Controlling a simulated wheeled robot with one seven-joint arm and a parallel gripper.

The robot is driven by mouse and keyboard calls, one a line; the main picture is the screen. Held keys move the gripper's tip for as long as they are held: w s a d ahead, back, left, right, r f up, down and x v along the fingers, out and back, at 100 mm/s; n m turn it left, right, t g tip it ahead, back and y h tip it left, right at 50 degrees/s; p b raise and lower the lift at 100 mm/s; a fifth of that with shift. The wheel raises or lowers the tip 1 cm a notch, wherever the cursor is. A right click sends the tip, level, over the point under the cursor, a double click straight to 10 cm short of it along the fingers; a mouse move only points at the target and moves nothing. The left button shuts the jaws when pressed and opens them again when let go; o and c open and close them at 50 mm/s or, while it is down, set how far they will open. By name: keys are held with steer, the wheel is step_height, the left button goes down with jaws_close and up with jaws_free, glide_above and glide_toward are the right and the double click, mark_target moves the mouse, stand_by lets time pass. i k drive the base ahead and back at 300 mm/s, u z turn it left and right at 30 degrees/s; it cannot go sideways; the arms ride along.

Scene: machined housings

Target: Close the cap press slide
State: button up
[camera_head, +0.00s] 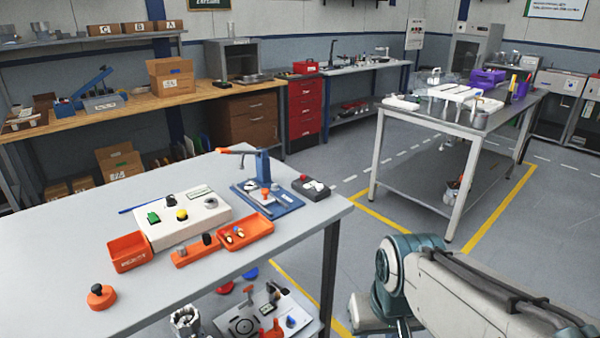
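The likely cap press is a blue bench press (263,167) with an orange-tipped lever, standing toward the far right part of the near grey table (75,255). Its blue base plate (286,203) lies flat on the table and carries small orange and white parts. The slide is too small to make out clearly, so I cannot tell how far open it is. My arm, white with a teal joint, reaches in at the lower right, apart from the table and press. My gripper cannot be made out in this view.
A cream control box (178,230) and orange bins (129,252) stand left of the press. A dark button box (311,188) sits right of it. An orange knob (101,297) is near the front. A second metal table (440,116) stands to the right, with open floor between.

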mark_target(261, 196)
steer(key=z, duration=0.2)
steer(key=i, duration=0.7)
steer(key=u, duration=0.5)
steer(key=i, duration=0.65)
steer(key=u, duration=0.6)
